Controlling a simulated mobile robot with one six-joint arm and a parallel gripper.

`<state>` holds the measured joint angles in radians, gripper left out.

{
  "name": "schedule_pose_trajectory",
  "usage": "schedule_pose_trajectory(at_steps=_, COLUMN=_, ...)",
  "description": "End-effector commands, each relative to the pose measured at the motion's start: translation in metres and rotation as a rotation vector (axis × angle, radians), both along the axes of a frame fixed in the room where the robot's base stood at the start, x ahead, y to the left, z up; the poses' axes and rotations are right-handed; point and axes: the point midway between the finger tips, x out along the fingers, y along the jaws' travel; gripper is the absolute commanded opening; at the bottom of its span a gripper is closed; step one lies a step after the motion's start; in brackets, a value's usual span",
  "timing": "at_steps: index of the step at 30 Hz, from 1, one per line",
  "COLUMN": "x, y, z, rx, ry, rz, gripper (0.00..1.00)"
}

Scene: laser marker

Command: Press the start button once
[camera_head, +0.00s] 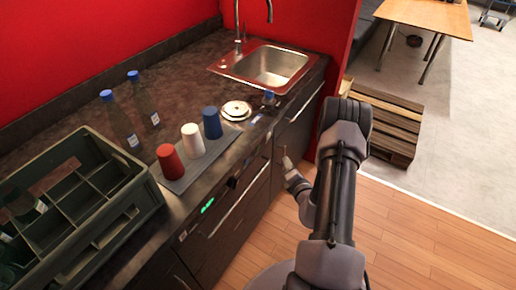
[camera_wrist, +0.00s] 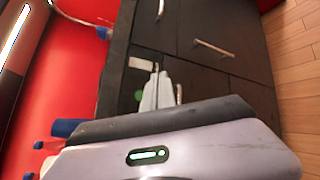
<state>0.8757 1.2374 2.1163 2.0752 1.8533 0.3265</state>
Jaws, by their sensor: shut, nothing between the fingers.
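My gripper (camera_head: 286,158) is in front of the dark counter fronts, to the right of the machine panel in the head view. In the wrist view its pale fingers (camera_wrist: 156,72) are closed together and hold nothing. They appear in front of a dark cabinet face; I cannot tell whether they touch it. A green lit display (camera_head: 207,204) and a small black knob (camera_head: 232,182) are on the front below the counter in the head view. I cannot make out which small part is the start button. A pale plate (camera_wrist: 141,63) and a small light spot (camera_wrist: 138,95) are near the fingers.
Red (camera_head: 170,162), white (camera_head: 192,141) and blue (camera_head: 212,123) cups stand on a grey mat near the counter edge. A dark crate (camera_head: 150,190) is at left, a sink (camera_head: 272,66) at back. Wooden pallets (camera_head: 395,125) lie at right. The wooden floor is open.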

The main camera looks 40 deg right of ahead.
Motion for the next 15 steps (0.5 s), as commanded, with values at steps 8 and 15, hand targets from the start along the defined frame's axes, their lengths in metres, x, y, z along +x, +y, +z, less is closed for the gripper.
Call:
schedule_pose_trajectory(at_steps=8, x=0.024, y=0.011, z=0.001, rx=-0.001, ry=-0.001, rz=0.004, gripper=0.0)
schedule_pose_trajectory(at_steps=15, x=0.057, y=0.025, z=0.001, rx=-0.001, ry=-0.001, rz=0.006, gripper=0.0)
